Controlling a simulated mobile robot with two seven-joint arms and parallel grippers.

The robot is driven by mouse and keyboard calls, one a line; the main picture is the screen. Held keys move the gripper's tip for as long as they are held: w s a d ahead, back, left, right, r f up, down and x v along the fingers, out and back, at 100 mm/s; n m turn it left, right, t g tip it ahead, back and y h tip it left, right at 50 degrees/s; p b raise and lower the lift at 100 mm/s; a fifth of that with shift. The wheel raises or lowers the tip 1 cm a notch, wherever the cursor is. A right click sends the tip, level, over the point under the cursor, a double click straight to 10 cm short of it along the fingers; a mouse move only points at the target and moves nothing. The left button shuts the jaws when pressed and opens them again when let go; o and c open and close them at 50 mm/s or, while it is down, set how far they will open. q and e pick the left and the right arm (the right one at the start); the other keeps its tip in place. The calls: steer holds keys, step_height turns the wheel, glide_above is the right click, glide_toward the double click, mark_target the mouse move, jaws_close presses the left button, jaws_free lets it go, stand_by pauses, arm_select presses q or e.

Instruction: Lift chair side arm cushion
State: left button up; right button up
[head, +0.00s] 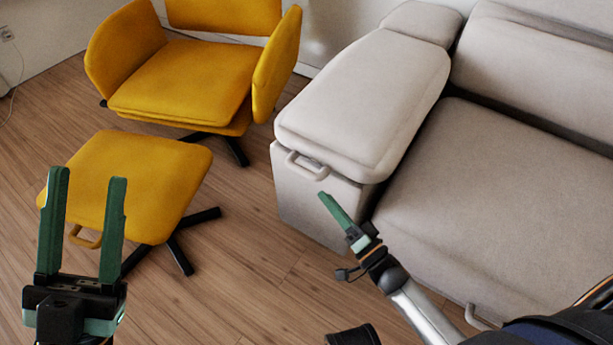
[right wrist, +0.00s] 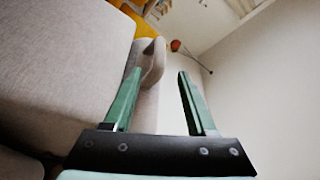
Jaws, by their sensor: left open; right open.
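The light grey side arm cushion (head: 365,100) lies flat on top of the sofa's side arm base (head: 315,205). A pale loop handle (head: 306,166) sticks out from the cushion's front edge. My right gripper (head: 332,205) is just below and right of this handle, apart from it in the picture; one green finger shows clearly. In the right wrist view my right gripper (right wrist: 154,100) is open, with grey upholstery (right wrist: 60,60) to its left and a rounded piece beyond its left finger. My left gripper (head: 88,180) is open and empty, in front of the yellow footstool.
A yellow armchair (head: 190,80) stands at the back left, with a yellow footstool (head: 145,175) before it. The sofa seat (head: 500,190) fills the right side. Wooden floor (head: 240,260) is clear between footstool and sofa.

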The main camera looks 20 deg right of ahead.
mark_target(306, 173)
steer(key=b+x, duration=0.2)
steer(key=x, duration=0.7)
steer(key=shift+w, duration=0.15)
steer(key=shift+c, duration=0.4)
jaws_close()
stand_by(0.7)
